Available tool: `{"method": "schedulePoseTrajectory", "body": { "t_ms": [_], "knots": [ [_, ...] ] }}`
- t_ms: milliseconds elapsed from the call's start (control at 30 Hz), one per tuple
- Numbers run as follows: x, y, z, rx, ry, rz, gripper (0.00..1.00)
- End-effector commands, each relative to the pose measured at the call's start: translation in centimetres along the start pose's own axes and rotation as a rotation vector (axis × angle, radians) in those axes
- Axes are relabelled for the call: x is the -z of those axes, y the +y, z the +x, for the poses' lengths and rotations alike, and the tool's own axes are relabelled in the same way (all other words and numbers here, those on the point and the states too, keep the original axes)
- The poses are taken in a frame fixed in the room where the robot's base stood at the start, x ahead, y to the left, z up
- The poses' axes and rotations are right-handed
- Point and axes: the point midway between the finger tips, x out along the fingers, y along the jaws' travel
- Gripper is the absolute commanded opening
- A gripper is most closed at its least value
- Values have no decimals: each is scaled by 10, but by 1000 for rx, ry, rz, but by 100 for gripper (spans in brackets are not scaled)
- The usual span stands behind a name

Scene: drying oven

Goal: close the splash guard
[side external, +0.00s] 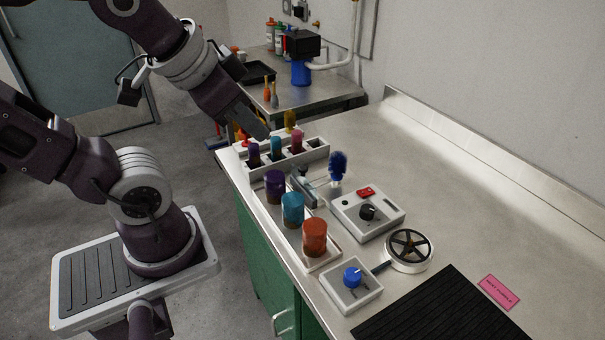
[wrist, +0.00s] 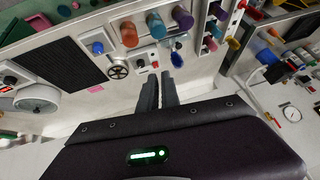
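I cannot clearly make out a splash guard in either view. In the side external view a thin grey upright piece (side external: 303,188) stands beside the row of jars, with what may be a clear panel near it; I cannot tell if it is the guard. My gripper (side external: 262,134) is above the back end of the white rack, apart from the bench things. In the wrist view its two dark fingers (wrist: 161,78) show a narrow gap with nothing between them.
A white rack (side external: 318,153) holds small bottles. Purple (side external: 275,188), teal (side external: 292,210) and orange (side external: 315,238) jars stand in a tray. Nearby are a box with a black knob (side external: 367,211), a blue-knob box (side external: 352,276), a handwheel (side external: 409,246) and a black mat (side external: 445,305).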

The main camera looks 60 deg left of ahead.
Motion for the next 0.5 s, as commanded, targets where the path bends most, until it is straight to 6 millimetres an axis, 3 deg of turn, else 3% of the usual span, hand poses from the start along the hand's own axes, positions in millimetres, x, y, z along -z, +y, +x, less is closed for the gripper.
{"method": "schedulePoseTrajectory", "body": {
  "t_ms": [100, 133, 200, 267, 367, 500],
  "knots": [
    [60, -89, 31, 273, 146, 173, 0],
    [74, -109, 38, 326, 184, 253, 0],
    [100, -141, 55, 386, 253, 464, 0],
    [106, -152, 74, 358, 284, 658, 0],
    [81, -148, 107, 168, 288, 935, 0],
    [10, -126, 123, -187, 245, 1129, 0]
  ]
}}
